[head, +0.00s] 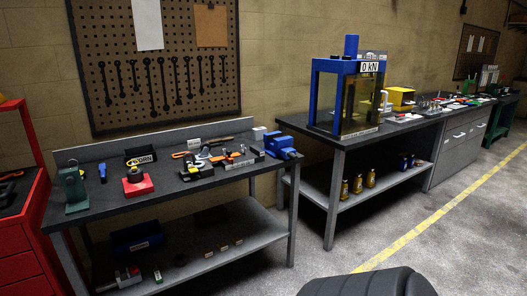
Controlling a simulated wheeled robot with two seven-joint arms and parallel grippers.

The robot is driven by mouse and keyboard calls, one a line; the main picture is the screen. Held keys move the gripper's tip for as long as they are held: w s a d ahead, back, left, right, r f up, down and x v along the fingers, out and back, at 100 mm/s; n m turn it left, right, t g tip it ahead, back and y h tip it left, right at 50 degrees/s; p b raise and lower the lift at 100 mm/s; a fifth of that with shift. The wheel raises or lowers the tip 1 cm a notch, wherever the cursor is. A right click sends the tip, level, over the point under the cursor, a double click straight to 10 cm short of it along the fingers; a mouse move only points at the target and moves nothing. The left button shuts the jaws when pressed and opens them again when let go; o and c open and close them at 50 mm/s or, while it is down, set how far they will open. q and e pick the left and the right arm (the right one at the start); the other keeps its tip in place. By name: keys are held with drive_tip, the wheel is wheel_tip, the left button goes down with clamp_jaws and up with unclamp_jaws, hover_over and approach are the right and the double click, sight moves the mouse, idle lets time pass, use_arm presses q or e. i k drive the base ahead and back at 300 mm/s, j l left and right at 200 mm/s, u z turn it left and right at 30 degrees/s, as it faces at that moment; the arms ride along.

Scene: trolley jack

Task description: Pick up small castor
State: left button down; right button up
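I cannot single out the small castor for certain at this distance. A cluster of small dark, silver and orange parts (205,160) lies on the top of the near workbench (165,200). A red block with a dark round piece on it (138,186) stands further left on the same bench. Several small pieces (223,247) lie in a row on the bench's lower shelf, with a dark round item (180,260) left of them. Neither of my grippers is in view.
A green device (74,190) and a blue vise (281,146) stand at the bench's two ends. A blue press frame (316,98) stands on the second bench to the right. A red cabinet (22,245) is at the far left. The floor (430,230) on the right is clear.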

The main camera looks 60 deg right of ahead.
sight(203, 153)
drive_tip(key=z, duration=1.7)
drive_tip(key=i+j+z, duration=0.15)
drive_tip(key=z, duration=0.25)
drive_tip(key=i+j+z, duration=0.1)
drive_tip(key=j+z, duration=0.6)
drive_tip(key=z, duration=0.15)
drive_tip(key=i, duration=0.05)
